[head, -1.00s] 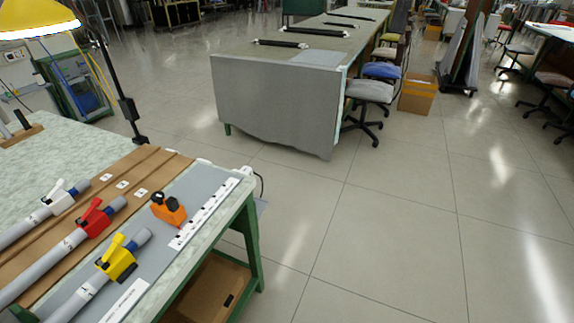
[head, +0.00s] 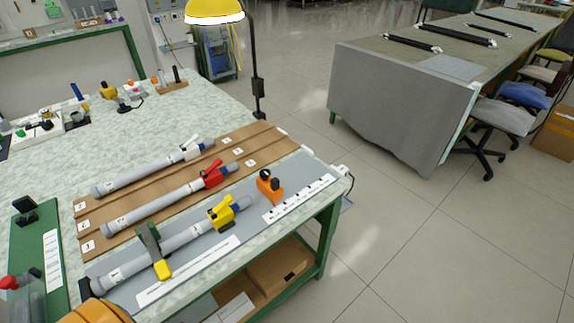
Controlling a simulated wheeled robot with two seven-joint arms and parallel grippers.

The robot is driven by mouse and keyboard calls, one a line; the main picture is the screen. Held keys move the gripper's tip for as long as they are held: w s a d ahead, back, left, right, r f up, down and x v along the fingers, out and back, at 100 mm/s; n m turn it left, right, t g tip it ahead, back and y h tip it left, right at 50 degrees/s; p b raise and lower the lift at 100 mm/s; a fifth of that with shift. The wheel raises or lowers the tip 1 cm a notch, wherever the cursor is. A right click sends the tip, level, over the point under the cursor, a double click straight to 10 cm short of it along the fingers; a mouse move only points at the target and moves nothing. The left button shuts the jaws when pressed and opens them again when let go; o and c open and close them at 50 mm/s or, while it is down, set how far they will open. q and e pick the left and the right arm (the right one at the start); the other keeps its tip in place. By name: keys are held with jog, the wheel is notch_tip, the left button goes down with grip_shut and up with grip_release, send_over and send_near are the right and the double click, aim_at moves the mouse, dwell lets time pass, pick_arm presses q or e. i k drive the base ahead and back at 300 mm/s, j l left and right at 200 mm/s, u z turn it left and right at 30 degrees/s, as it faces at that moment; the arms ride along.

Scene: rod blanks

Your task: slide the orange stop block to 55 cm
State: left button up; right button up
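The orange stop block (head: 268,189) with a black knob stands on the grey strip at the front right of the bench, beside a white scale (head: 298,198) with dark marks. The scale's numbers are too small to read. A grey rod (head: 180,244) lies on the same grey strip, left of the stop block and roughly in line with it. A yellow clamp (head: 222,212) sits near the rod's right end, and a dark green and yellow clamp (head: 154,252) lies across it further left. A gap shows between the rod's right end and the stop block. Neither gripper is in view.
Two more grey rods, with a red clamp (head: 214,174) and a white clamp (head: 190,150), lie on a brown grooved board (head: 262,137) behind. A yellow lamp (head: 214,12) stands at the back. A green board (head: 40,250) is at left. An orange rounded object (head: 95,310) shows at the bottom edge.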

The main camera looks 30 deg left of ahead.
aim_at(271, 188)
jog(key=i+l+u, duration=0.15)
jog(key=u, duration=0.2)
jog(key=i+l+u, duration=0.1)
jog(key=l+u, duration=0.15)
jog(key=u, duration=0.15)
jog(key=i+l+u, duration=0.1)
jog(key=l+u, duration=0.25)
jog(key=j, duration=0.1)
